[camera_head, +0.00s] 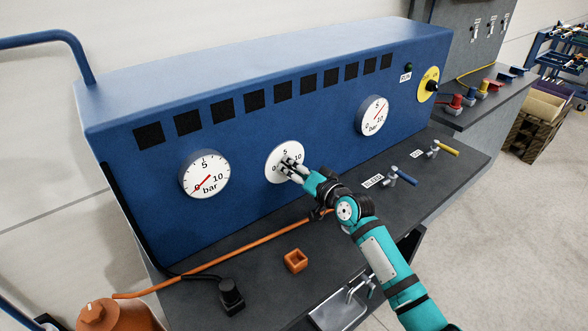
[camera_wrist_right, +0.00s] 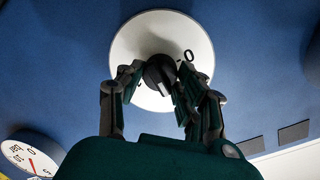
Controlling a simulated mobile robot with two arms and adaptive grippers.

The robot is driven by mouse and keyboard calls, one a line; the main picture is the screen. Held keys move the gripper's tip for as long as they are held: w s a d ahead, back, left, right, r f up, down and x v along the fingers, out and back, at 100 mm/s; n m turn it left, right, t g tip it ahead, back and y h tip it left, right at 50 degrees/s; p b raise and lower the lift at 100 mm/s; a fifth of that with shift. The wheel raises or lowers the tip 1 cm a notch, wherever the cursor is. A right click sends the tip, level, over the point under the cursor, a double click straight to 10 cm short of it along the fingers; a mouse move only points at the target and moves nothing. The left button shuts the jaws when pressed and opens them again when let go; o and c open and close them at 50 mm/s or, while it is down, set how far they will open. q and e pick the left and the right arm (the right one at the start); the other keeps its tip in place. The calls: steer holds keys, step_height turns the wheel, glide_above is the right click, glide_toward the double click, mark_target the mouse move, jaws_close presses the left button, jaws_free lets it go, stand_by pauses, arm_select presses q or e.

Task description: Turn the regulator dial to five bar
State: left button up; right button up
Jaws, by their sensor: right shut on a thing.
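The regulator dial is a round white plate (camera_head: 272,166) with the marks 5 and 10 visible, on the front of the blue cabinet. In the right wrist view the white plate (camera_wrist_right: 135,45) has a black knob (camera_wrist_right: 157,70) at its centre. My right gripper (camera_head: 291,167) is at the dial, its fingers shut on the knob from both sides in the wrist view (camera_wrist_right: 160,83). The fingers hide part of the scale, and I cannot tell which mark the knob points to. My left gripper is not in view.
A left gauge (camera_head: 205,174) has its red needle near 0. A right gauge (camera_head: 373,116) has its needle pointing up and right. On the dark bench stand an orange open box (camera_head: 296,260), a black plug-like part (camera_head: 231,294), blue-handled (camera_head: 404,177) and yellow-handled (camera_head: 446,148) valves, and an orange hose (camera_head: 235,254).

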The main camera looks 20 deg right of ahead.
steer(key=o, duration=1.2)
steer(key=shift+c, duration=0.2)
steer(key=v, duration=1.2)
